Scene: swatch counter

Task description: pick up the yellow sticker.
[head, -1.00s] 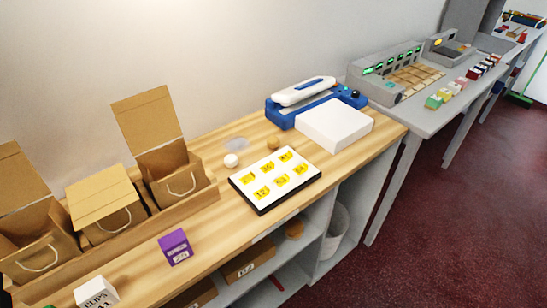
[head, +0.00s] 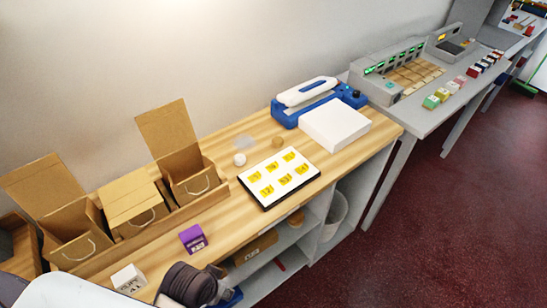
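Several yellow stickers with dark print lie in two rows on a white sheet with a dark edge (head: 294,195), in the middle of the wooden counter. One is the front left sticker (head: 267,191); another is the back right sticker (head: 289,156). The print is too small to read surely. Part of my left arm, white and dark grey, comes in at the bottom left, well apart from the sheet. No fingertips of my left gripper can be made out. My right gripper is not in view.
Open cardboard boxes (head: 187,163) stand at the counter's left. A purple box (head: 193,238) and a white box (head: 129,277) stand near its front edge. A blue and white sealer (head: 310,100) and a white block (head: 335,126) stand behind the sheet. Shelves lie below.

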